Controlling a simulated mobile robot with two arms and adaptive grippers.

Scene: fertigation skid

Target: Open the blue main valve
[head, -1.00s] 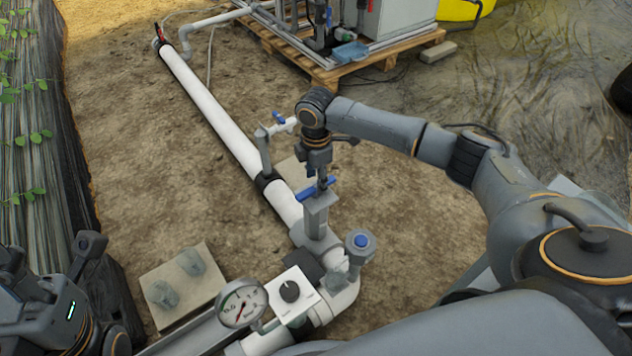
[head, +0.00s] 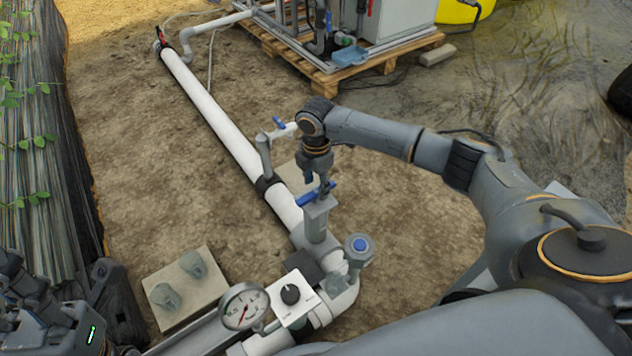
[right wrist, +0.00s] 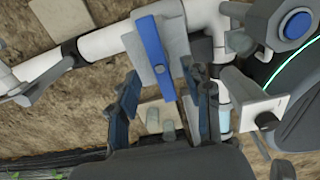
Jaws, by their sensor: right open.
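The blue main valve lever (head: 308,199) sits on top of a grey valve body (head: 318,222) on the white main pipe. In the right wrist view the lever (right wrist: 153,52) runs lengthwise, slanting across the pipe line. My right gripper (head: 323,190) points down at the lever from above. In the right wrist view its two fingers (right wrist: 162,78) are apart, with the lever's lower end between or just beyond their tips; I cannot tell whether they touch it. My left gripper (head: 60,305) is at the lower left, partly cut off, far from the valve.
A pressure gauge (head: 243,307) and a white dial box (head: 293,296) stand near the pipe. A blue-capped fitting (head: 360,246) is right of the valve. A smaller blue-handled tap (head: 280,124) stands behind. A pallet (head: 330,75) carries equipment at the back.

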